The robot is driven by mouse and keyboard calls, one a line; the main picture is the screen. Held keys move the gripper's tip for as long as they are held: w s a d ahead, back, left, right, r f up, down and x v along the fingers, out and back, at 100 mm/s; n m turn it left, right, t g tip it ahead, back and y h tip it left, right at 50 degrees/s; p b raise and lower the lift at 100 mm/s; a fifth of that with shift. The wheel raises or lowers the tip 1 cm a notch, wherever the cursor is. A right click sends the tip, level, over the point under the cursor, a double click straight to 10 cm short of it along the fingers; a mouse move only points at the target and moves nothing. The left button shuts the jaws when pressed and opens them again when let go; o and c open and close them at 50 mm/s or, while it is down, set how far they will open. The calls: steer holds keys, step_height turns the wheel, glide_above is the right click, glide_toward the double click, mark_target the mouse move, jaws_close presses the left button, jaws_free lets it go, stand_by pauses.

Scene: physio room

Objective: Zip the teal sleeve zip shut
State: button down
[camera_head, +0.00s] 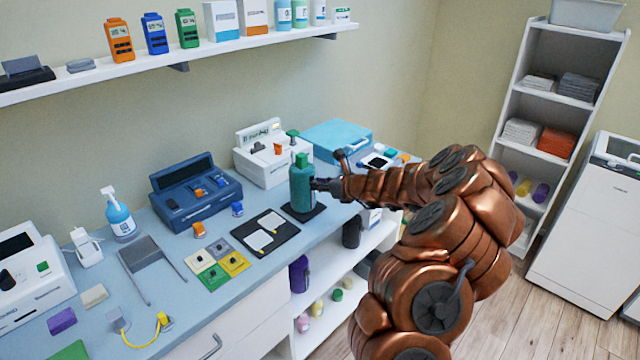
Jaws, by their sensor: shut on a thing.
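The teal sleeve (301,190) stands upright around a bottle with a green top (301,159), on a dark square mat (317,211) near the counter's front edge. My gripper (317,185) reaches in from the right and is shut at the sleeve's right side, about mid-height. The zip and its pull are too small and too covered by my fingers to make out. I cannot tell how far the zip is closed.
A black tray with white cards (272,249) lies left of the sleeve. A white device (272,165) and a light-blue case (337,139) stand behind it. A dark-blue open box (190,210) is further left. My arm fills the right foreground.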

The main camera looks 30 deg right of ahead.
mark_target(312, 204)
step_height(312, 204, down, 8)
steer(key=b, duration=0.3)
steer(key=shift+f+b, duration=0.1)
steer(key=shift+b, duration=0.3)
steer(key=c, duration=1.3)
jaws_free()
steer(key=shift+c, duration=0.2)
steer(key=shift+o, duration=1.1)
steer(key=v, duration=1.2)
